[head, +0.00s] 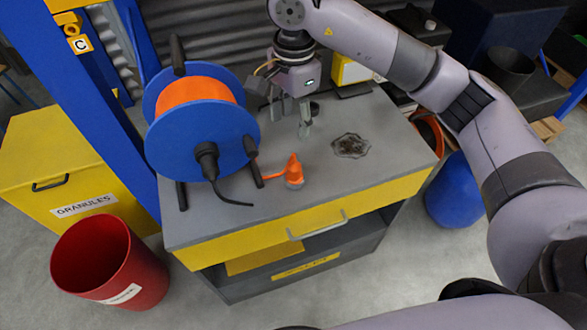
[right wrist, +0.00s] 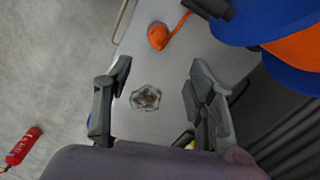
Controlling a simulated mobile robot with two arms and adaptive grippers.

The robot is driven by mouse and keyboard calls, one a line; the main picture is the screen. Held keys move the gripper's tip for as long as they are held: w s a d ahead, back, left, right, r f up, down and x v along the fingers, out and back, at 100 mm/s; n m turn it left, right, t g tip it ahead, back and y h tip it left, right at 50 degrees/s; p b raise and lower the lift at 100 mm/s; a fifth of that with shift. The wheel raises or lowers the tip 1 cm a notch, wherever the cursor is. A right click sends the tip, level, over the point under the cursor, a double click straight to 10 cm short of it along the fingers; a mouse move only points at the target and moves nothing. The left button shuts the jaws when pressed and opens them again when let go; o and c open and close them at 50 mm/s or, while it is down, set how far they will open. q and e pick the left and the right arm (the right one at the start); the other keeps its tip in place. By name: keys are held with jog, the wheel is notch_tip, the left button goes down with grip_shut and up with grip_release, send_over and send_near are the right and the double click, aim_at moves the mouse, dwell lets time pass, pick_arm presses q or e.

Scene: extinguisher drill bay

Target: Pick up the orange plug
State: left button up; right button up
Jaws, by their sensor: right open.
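The orange plug (head: 294,172) lies on the grey top of the workbench (head: 300,215), just right of the cable reel, with a short orange lead running to the reel. My right gripper (head: 284,112) is open and empty above the bench, behind the plug and apart from it. In the right wrist view the plug (right wrist: 158,38) lies near the top, beyond the spread fingers (right wrist: 157,100). My left gripper is not in view.
The blue reel (head: 222,140) with orange cable stands left of the plug; its black plug (head: 207,152) hangs in front. A small glass dish (head: 351,146) with dark contents sits to the right. A red bin (head: 110,262) and yellow granules box (head: 50,165) stand left.

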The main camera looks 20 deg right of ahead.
aim_at(295, 165)
notch_tip(295, 165, down, 11)
jog(key=shift+s+d+f+p, duration=0.1)
jog(key=shift+s+f+p, duration=0.1)
jog(key=shift+p, duration=0.95)
jog(key=f, duration=0.1)
jog(key=f+p, duration=0.1)
jog(key=f, duration=0.2)
jog(key=shift+w+d+f+p, duration=0.25)
jog(key=shift+w+f+p, duration=0.1)
jog(key=shift+p, duration=0.05)
jog(key=shift+f, duration=0.5)
jog(key=shift+r, duration=0.1)
grip_shut()
